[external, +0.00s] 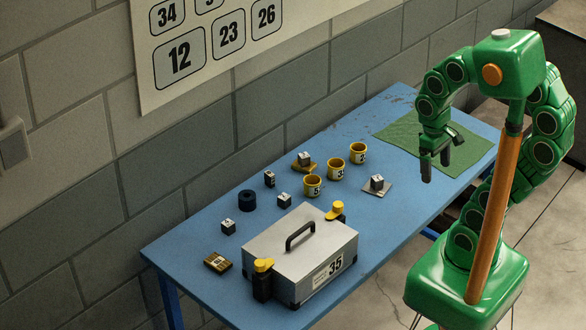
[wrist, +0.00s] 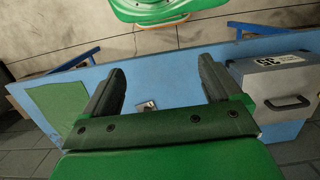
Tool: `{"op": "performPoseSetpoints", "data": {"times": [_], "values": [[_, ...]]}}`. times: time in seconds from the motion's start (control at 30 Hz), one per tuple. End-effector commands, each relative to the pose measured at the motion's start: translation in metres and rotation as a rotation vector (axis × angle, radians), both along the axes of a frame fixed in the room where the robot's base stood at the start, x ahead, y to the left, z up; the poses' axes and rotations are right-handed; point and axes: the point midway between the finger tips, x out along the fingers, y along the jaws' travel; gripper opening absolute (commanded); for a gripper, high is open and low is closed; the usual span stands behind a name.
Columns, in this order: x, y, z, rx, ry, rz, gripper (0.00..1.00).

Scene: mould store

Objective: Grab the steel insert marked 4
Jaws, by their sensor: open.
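Several small steel inserts with dark marks stand on the blue table in the external view: one on a grey plate (external: 377,183), one on a yellow piece (external: 304,159), and others on bare table, an insert near the wall (external: 269,179), an insert in the middle (external: 284,201) and an insert at the left (external: 228,227). Their numbers are too small to read surely, so I cannot tell which is 4. My gripper (external: 436,170) is open and empty, above the table's right part. In the wrist view, an insert on a plate (wrist: 146,106) shows beyond and between my fingers (wrist: 161,68).
A large grey case (external: 300,255) marked 35 fills the table's front left. Yellow numbered cups (external: 312,186) stand in a row. A dark blue ring (external: 247,201) and a brown block (external: 217,263) lie left. A green cloth (external: 470,148) covers the right end.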

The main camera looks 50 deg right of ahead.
Motion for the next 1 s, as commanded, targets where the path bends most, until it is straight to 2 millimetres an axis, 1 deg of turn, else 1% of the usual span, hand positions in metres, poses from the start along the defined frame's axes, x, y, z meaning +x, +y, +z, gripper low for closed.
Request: {"op": "performPoseSetpoints", "data": {"times": [0.03,0.17,0.2,0.47,0.57,0.67,1.0], "values": [[0.0,0.0,0.0,0.0,0.0,0.0,0.83],[0.0,0.0,0.0,0.0,0.0,0.001,0.65],[0.0,0.0,0.0,0.0,0.001,0.001,0.64],[0.001,0.001,0.0,0.002,0.001,0.002,0.64],[0.006,0.006,0.0,0.016,0.006,-0.005,0.64],[0.017,0.019,-0.001,0.048,0.014,-0.018,0.64],[0.075,0.086,-0.003,0.219,0.071,-0.121,0.64]]}}
